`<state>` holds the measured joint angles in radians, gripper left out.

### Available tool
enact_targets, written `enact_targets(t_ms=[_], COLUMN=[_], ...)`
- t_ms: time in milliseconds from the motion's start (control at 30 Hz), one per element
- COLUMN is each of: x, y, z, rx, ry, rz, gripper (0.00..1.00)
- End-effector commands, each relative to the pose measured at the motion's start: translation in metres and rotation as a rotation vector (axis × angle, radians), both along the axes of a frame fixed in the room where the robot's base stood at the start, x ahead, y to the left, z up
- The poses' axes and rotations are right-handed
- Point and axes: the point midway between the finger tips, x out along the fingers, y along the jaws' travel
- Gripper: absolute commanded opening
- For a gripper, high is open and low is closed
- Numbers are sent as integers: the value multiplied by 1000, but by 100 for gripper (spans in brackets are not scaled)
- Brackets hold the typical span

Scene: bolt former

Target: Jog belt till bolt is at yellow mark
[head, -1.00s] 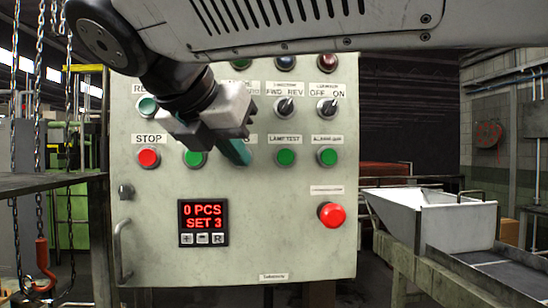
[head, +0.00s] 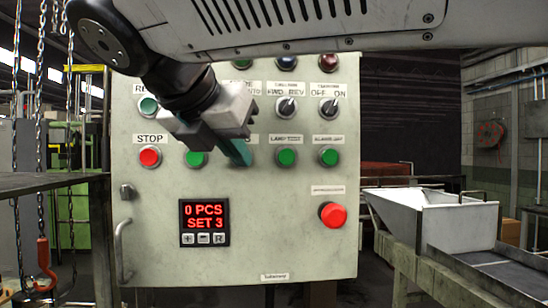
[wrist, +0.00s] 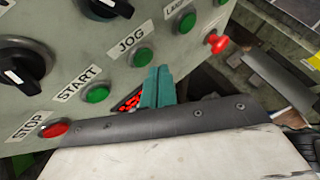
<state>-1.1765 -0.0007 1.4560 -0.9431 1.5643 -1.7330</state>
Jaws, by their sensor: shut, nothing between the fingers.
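The control panel (head: 150,250) fills the middle of the head view. My gripper (head: 244,157) is shut and empty, its teal fingers in front of the panel where the JOG button sits, hiding it there. In the wrist view the green JOG button (wrist: 143,57) shows just beyond the fingertips (wrist: 158,72); whether they touch it I cannot tell. The START button (wrist: 97,94) is to its left. A dark belt-like surface (head: 490,268) lies at the lower right.
The red STOP button (head: 150,157) and a large red button (head: 332,216) stand out from the panel. The display (head: 204,222) reads 0 PCS, SET 3. A white chute (head: 430,215) stands at the right. Chains (head: 43,150) hang at the left.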

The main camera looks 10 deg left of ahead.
Motion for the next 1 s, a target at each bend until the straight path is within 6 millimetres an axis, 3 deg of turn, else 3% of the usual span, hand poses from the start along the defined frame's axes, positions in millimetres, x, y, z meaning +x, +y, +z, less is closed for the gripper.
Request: enact_targets(t_ms=[1000], x=[8], y=[2], z=[0], rx=[0], ry=[0], rz=[-1], gripper=[0])
